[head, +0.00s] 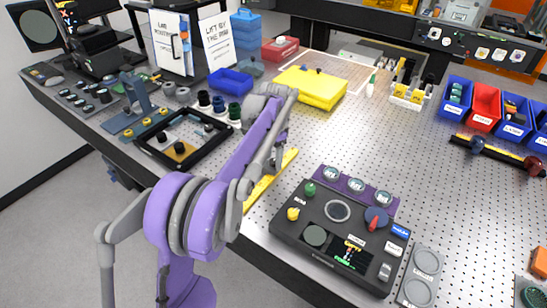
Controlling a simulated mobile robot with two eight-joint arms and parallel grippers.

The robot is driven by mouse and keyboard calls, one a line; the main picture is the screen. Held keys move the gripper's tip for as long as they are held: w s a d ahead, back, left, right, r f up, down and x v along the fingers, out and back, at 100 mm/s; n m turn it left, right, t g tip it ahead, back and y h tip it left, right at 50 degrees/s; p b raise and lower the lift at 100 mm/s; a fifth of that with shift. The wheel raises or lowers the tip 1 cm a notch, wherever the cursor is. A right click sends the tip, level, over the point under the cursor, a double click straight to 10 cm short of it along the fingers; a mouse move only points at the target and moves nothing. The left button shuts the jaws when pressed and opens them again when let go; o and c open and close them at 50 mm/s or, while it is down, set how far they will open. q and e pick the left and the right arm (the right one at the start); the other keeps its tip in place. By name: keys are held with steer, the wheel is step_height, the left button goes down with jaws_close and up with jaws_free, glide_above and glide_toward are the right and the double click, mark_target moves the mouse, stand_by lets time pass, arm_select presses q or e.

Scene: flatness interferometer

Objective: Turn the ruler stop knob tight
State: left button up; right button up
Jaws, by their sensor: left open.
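A long yellow strip that looks like a ruler (262,188) lies on the perforated bench top near its front edge, partly behind my left arm. My left gripper (279,163) points down over the far part of this strip. It is open, and the arm hides much of it. I cannot make out a stop knob there; if there is one, it is hidden or too small to tell. At the right, another yellow bar (505,154) carries a dark knob (477,145) and a dark red knob (533,165). My right gripper is out of view.
A dark control box (335,262) with knobs and buttons stands right of my left arm. A black frame (150,153) lies to the left. A yellow case (312,88) stands behind. Blue and red bins (485,107) line the right. The middle of the bench is clear.

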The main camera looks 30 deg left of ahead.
mark_target(274, 161)
arm_select(q)
step_height(274, 161, up, 11)
steer(key=shift+f+p, duration=0.15)
steer(key=shift+p, duration=0.25)
steer(key=shift+d, duration=0.1)
